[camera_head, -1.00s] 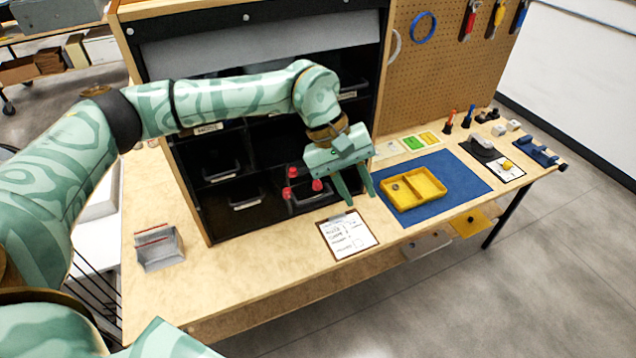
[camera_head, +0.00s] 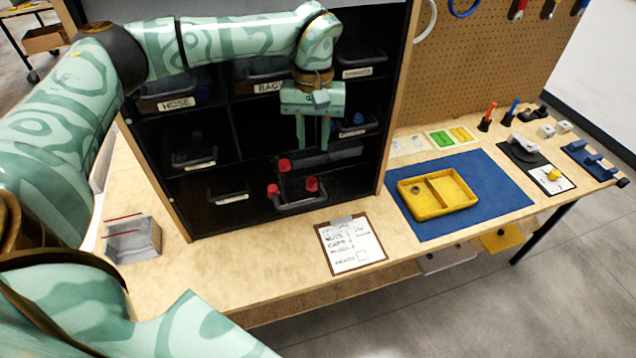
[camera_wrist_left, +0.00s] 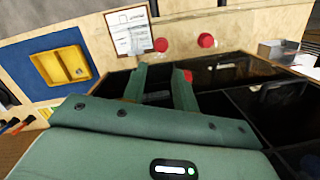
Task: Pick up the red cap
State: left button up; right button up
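My left gripper (camera_head: 313,147) points down in front of the rack, above the bin and apart from the caps. Its two fingers (camera_wrist_left: 160,70) are parted with nothing between them. My right gripper is not in view.
The black rack (camera_head: 380,130) with labelled bins surrounds the gripper. A clipboard (camera_head: 350,243) lies in front, a yellow divided tray (camera_head: 437,193) on a blue mat (camera_head: 500,190) to the right, and a grey box (camera_head: 132,240) at left. The front bench strip is mostly clear.

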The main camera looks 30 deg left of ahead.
pick_arm(q)
jog(key=f, duration=0.2)
jog(key=s+f, duration=0.1)
jog(key=f, duration=0.1)
jog(key=shift+s, duration=0.15)
jog(key=f, duration=0.5)
jog(key=shift+s+d+f+b, duration=0.15)
jog(key=shift+d+f+b, duration=0.05)
jog(key=shift+f+b, duration=0.1)
jog(key=c, duration=0.6)
